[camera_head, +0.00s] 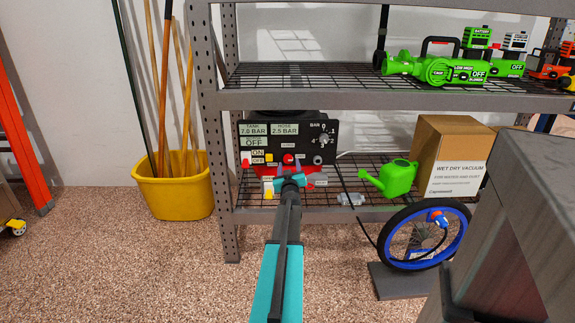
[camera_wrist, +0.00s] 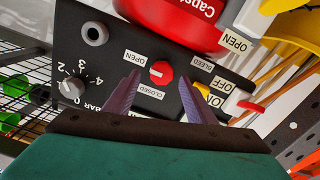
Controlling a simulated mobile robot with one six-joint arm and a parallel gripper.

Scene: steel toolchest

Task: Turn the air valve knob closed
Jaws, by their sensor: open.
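The red knob (camera_wrist: 160,72) sits on the black control panel (camera_wrist: 115,60) in the wrist view, between labels reading OPEN and CLOSED. A small white mark shows on its face; its exact pointing is hard to tell. My gripper (camera_wrist: 160,80) is open, with one purple finger on either side of the knob in the picture. I cannot tell whether the fingers touch it. In the head view the panel (camera_head: 328,155) stands on the shelf, with a red knob (camera_head: 288,158) just above my gripper (camera_head: 291,178).
A numbered dial (camera_wrist: 71,88) and a round socket (camera_wrist: 94,33) are on the panel's left in the wrist view. A red lever (camera_wrist: 250,106) is at right. A green watering can (camera_head: 397,178) and cardboard box (camera_head: 452,150) stand right of the panel in the head view.

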